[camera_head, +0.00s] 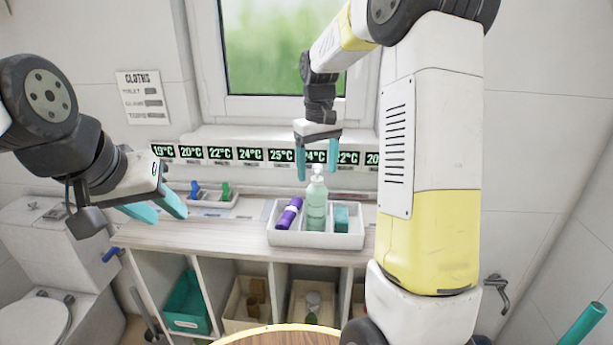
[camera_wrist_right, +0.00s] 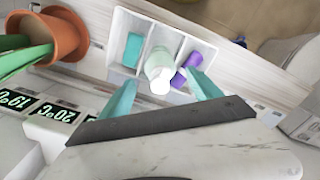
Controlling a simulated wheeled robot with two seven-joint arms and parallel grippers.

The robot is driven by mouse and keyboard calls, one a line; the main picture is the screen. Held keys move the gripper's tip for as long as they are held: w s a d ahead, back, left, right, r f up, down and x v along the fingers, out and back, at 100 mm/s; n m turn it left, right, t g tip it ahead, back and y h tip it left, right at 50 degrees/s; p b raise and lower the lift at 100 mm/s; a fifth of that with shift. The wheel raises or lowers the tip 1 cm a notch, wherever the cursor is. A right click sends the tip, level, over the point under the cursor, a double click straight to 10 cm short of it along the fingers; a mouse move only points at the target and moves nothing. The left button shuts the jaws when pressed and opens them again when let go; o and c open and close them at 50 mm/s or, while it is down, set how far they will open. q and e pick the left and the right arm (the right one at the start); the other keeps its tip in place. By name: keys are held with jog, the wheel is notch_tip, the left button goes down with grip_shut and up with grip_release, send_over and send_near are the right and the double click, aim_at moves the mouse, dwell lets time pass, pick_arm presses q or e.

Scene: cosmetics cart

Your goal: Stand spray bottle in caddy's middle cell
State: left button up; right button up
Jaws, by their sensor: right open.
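The spray bottle (camera_head: 316,205), pale green with a white top, stands upright in the middle cell of the white caddy (camera_head: 314,241) on the counter. My right gripper (camera_head: 318,176) is open above the bottle, its two teal fingers apart on either side of the white top. In the right wrist view the bottle (camera_wrist_right: 158,66) shows from above in the caddy's (camera_wrist_right: 113,38) middle cell, between the open fingers (camera_wrist_right: 164,82). My left gripper (camera_head: 171,216) is open and empty, out to the left over the counter's left end.
Purple bottles (camera_head: 289,213) lie in the caddy's left cell and a teal box (camera_head: 341,217) is in its right cell. A small tray (camera_head: 210,201) with blue and green items sits further left. A terracotta pot (camera_wrist_right: 65,35) stands beside the caddy.

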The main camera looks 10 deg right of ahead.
notch_tip(320, 180, up, 7)
jog(key=s+a+m+t+y, duration=0.2)
jog(key=s+t, duration=0.4)
jog(key=s, duration=1.8)
jog(key=shift+s+r+m, duration=0.15)
jog(key=shift+r+m, duration=0.2)
jog(key=shift+m, duration=0.15)
